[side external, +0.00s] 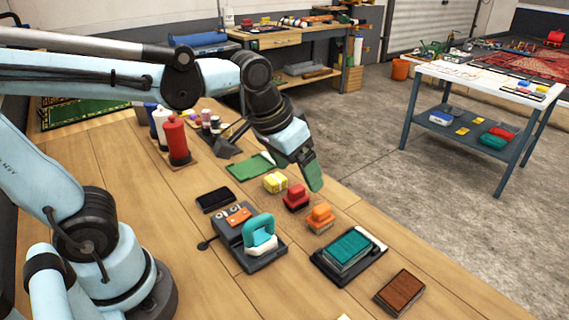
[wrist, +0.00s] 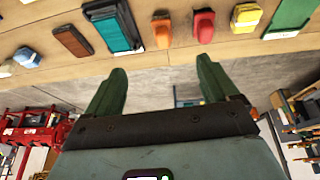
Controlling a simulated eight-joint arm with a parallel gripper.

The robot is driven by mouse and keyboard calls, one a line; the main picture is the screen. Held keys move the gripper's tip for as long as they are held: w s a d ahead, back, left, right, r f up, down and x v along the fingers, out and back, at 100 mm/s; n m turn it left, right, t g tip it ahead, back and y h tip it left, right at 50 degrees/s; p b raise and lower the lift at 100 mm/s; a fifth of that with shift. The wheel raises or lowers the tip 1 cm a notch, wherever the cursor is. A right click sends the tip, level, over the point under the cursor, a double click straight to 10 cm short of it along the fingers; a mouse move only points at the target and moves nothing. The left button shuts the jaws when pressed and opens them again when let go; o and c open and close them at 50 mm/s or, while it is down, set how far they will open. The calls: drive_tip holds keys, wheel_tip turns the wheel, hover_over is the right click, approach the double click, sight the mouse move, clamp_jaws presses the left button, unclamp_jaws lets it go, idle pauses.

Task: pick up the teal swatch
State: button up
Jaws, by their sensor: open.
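The teal swatch (side external: 349,246) is a ribbed rectangular pad lying on a dark tray (side external: 325,268) near the right edge of the wooden bench. It also shows at the top of the wrist view (wrist: 113,28). My gripper (side external: 312,174) has green fingers and hangs above the bench edge, farther back than the swatch and apart from it. In the wrist view my gripper (wrist: 162,74) shows both fingers spread with nothing between them. The swatch lies beyond the fingertips, up and to the left there.
Orange (side external: 320,217), red (side external: 296,197) and yellow (side external: 275,182) blocks stand in a row beyond the swatch, with a green sheet (side external: 250,166) behind. A brown swatch (side external: 400,290) lies in front. A grey device with a teal handle (side external: 258,228) stands left. Bottles (side external: 176,138) stand farther back.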

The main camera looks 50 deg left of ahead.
drive_tip(key=w+d+f+g, duration=0.1)
drive_tip(key=w+d+g, duration=0.35)
drive_tip(key=d, duration=0.55)
hover_over(349, 246)
drive_tip(key=shift+y, duration=0.3)
drive_tip(key=f, duration=0.7)
drive_tip(key=shift+w, duration=0.2)
drive_tip(key=shift+s+f, duration=0.2)
drive_tip(key=shift+f, duration=2.75)
drive_tip(key=c, duration=1.1)
drive_tip(key=shift+c, duration=0.3)
drive_tip(key=shift+r, duration=0.1)
